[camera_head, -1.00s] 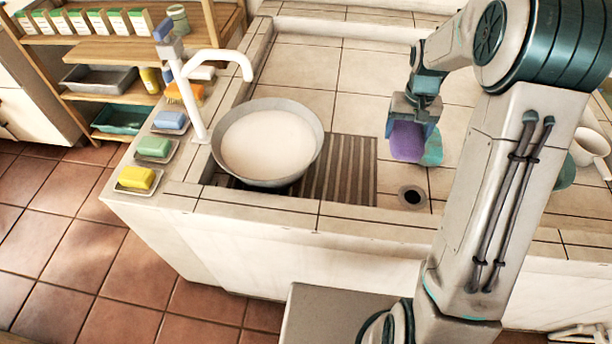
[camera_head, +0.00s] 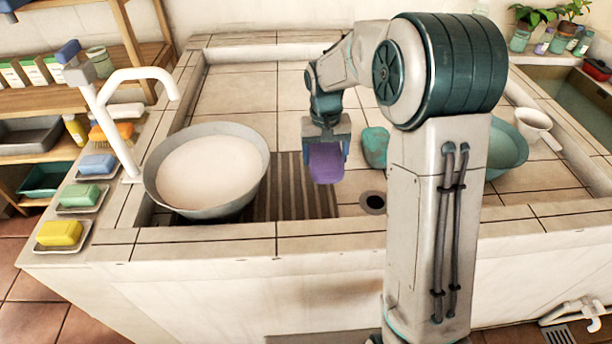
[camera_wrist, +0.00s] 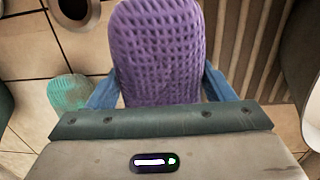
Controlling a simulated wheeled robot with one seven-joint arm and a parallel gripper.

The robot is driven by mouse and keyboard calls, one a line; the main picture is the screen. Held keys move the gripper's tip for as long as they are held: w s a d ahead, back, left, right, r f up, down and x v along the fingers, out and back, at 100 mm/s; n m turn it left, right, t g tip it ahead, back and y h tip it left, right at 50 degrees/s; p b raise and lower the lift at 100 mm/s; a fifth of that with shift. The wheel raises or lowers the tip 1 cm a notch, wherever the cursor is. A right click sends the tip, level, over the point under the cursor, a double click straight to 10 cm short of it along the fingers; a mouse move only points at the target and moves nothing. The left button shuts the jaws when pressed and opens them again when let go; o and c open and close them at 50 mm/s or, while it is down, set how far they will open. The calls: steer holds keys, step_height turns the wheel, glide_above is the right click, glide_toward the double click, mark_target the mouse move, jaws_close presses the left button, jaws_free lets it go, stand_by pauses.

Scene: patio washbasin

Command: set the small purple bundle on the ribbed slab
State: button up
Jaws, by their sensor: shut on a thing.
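The small purple bundle (camera_head: 326,163) is held in my gripper (camera_head: 327,150), off the basin floor. In the wrist view the purple bundle (camera_wrist: 157,50) has a waffle-like texture and sits between the blue fingers of my gripper (camera_wrist: 160,88), which are shut on it. The ribbed slab (camera_head: 292,188) is dark brown with grooves and lies in the basin, right of the big bowl. In the head view the bundle is over or near the slab's right edge. In the wrist view the slab (camera_wrist: 258,50) shows to the right of the bundle.
A large metal bowl (camera_head: 207,172) with pale contents stands against the slab's left side. A teal bundle (camera_head: 375,147) lies to the right on the tiles, near the drain hole (camera_head: 373,202). A green basin (camera_head: 506,148) and white mug (camera_head: 531,124) are farther right.

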mark_target(311, 156)
steer(key=a, duration=0.1)
steer(key=a+f, duration=0.2)
steer(key=shift+s+a, duration=0.2)
steer(key=shift+s, duration=0.15)
steer(key=shift+f, duration=2.05)
steer(key=shift+f+b, duration=0.1)
steer(key=shift+b, duration=0.2)
steer(key=o, duration=1)
steer(key=shift+c, duration=0.2)
